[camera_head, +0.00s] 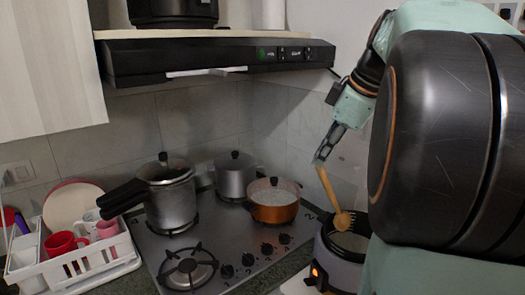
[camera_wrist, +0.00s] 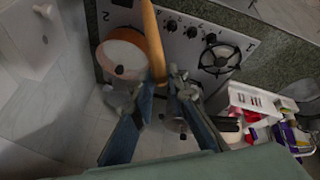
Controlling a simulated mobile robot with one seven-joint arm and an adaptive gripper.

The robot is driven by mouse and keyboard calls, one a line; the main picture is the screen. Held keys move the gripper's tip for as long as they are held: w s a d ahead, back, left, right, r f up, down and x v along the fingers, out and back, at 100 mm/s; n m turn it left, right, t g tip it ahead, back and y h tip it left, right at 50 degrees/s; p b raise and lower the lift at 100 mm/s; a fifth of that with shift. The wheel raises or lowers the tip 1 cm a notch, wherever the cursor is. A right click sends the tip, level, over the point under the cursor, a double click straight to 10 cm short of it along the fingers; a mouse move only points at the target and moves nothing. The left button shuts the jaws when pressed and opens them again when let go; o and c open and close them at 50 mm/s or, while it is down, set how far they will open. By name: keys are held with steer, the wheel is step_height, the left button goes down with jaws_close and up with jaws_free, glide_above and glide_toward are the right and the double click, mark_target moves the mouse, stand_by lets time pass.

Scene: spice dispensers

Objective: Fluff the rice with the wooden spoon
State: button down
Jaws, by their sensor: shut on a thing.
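The wooden spoon (camera_head: 328,188) hangs bowl-down from my gripper (camera_head: 322,156), tilted with its bowl toward the right. My gripper is shut on the upper handle. The spoon's bowl is at the opening of a dark rice cooker (camera_head: 324,255) with an orange light; whether it touches the contents cannot be told. Pale rice (camera_head: 350,242) shows inside the cooker, partly hidden by the rim and my arm. In the wrist view, the spoon (camera_wrist: 152,40) runs up from between the fingertips of my gripper (camera_wrist: 172,82) and leaves the picture at the top; the cooker is not visible there.
An orange pot (camera_head: 274,213), a grey pot (camera_head: 235,180) and a pressure cooker (camera_head: 172,205) stand on the hob (camera_head: 225,250). A white dish rack (camera_head: 80,262) with cups is at left. The range hood (camera_head: 215,58) hangs above the hob.

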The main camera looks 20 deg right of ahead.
steer(key=shift+r, duration=0.1)
step_height(320, 180, up, 5)
steer(key=p, duration=0.4)
stand_by(0.8)
